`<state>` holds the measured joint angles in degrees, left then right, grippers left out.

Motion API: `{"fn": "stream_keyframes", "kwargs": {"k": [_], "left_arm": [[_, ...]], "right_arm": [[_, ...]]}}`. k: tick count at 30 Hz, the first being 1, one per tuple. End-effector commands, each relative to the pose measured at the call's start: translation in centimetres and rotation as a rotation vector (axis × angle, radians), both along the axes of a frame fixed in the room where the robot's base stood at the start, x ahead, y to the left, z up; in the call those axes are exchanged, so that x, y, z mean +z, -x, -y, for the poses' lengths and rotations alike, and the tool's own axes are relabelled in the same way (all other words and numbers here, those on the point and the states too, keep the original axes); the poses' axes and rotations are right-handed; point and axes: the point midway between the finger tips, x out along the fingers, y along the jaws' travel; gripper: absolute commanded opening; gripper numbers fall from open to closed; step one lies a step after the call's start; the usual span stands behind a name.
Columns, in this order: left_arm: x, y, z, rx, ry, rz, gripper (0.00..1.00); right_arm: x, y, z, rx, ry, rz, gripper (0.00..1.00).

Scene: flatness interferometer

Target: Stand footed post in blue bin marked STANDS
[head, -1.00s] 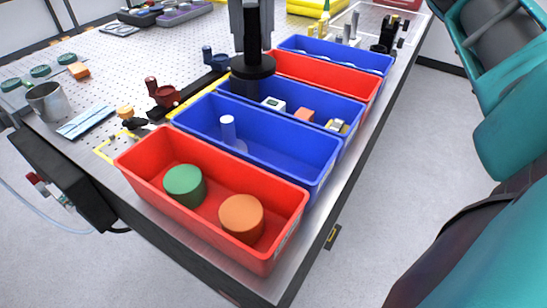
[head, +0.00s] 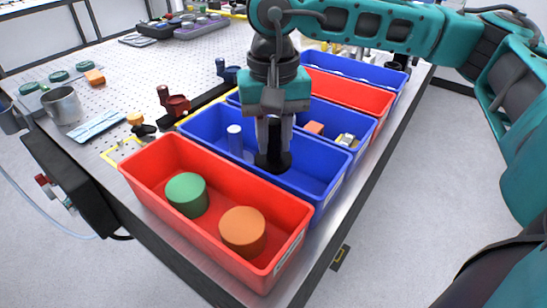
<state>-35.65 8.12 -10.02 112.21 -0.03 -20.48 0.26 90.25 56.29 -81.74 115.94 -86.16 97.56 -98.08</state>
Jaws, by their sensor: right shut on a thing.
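My right gripper (head: 273,143) points straight down over the near blue bin (head: 305,188), its fingers shut on the footed post. The black round foot of the post (head: 272,160) shows below the fingertips, inside the bin walls. The post is upright, with its upper part hidden between the fingers. I cannot tell whether the foot touches the bin floor. Another slim post with a pale top (head: 235,139) stands in the same bin, left of the gripper. The bin's label is too small to read. My left gripper is not in view.
A red bin (head: 148,181) with a green cylinder (head: 187,194) and an orange cylinder (head: 242,231) stands in front. Behind are another blue bin (head: 362,134) with small items, a red bin (head: 376,99) and a far blue bin (head: 385,76). The right part of the near blue bin is clear.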

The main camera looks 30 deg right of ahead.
Motion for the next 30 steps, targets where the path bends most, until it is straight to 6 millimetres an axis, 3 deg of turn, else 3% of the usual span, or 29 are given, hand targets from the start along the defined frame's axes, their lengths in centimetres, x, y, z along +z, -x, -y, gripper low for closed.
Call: {"fn": "stream_keyframes", "kwargs": {"k": [5,12,24,25,30], "left_arm": [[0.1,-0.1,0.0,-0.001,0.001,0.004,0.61],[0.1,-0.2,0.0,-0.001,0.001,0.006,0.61],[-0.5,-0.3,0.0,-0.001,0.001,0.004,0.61],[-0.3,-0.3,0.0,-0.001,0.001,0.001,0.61],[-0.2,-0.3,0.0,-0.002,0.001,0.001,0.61]], "right_arm": [[-1.2,0.0,0.0,0.0,0.0,-0.001,0.0],[-4.5,0.0,0.0,0.0,0.0,-0.001,0.0],[-5.2,0.0,0.0,-0.001,-0.002,0.001,0.0],[-5.0,0.0,0.0,-0.001,-0.001,0.0,0.29],[-5.0,0.0,0.0,0.0,0.0,0.0,0.45]]}}
